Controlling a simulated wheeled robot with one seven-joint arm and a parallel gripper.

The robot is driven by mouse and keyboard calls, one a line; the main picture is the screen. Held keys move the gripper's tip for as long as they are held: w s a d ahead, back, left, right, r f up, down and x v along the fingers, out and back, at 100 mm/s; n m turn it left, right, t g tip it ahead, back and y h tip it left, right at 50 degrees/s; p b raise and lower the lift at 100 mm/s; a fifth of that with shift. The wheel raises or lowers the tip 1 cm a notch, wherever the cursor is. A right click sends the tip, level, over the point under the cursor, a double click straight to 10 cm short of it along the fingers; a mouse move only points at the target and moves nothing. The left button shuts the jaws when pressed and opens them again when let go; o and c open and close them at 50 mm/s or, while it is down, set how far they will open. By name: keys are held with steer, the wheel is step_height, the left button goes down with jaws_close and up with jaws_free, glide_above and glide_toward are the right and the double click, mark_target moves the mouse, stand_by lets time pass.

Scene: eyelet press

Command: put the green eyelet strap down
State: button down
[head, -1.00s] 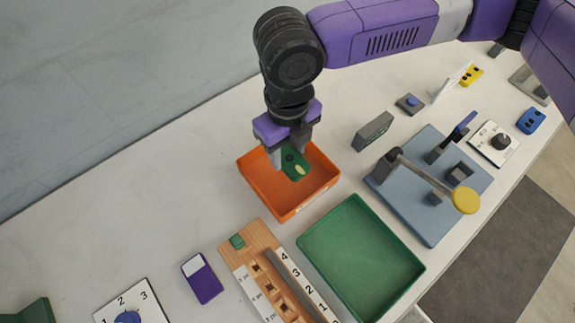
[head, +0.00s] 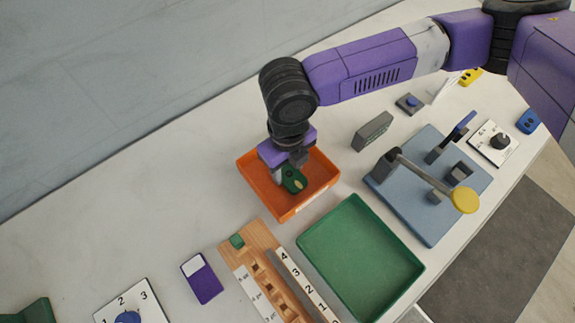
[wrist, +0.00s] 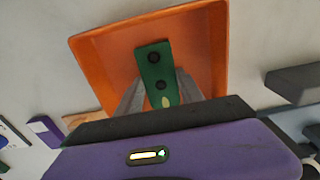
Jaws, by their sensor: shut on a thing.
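The green eyelet strap (head: 292,181) has dark round eyelets and a yellow oval mark. It also shows in the wrist view (wrist: 153,70), between the two fingers. My gripper (head: 289,178) is shut on one end of the strap, and the free end points away from the fingers. The gripper and strap are over the orange tray (head: 262,197), inside its outline. It also fills the middle of the wrist view (wrist: 100,55). I cannot tell whether the strap touches the tray floor.
An empty green tray (head: 360,257) lies to the right, with a wooden numbered rack (head: 262,255) beside it. A blue-grey press plate (head: 430,215) with a yellow-knobbed lever and a grey block (head: 372,131) stand further right. Table left of the orange tray is clear.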

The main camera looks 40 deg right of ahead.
mark_target(288, 173)
steer(key=c, duration=0.7)
jaws_free()
steer(key=shift+c, duration=0.2)
step_height(288, 173, up, 12)
steer(key=shift+r, duration=0.15)
steer(key=shift+s, duration=0.1)
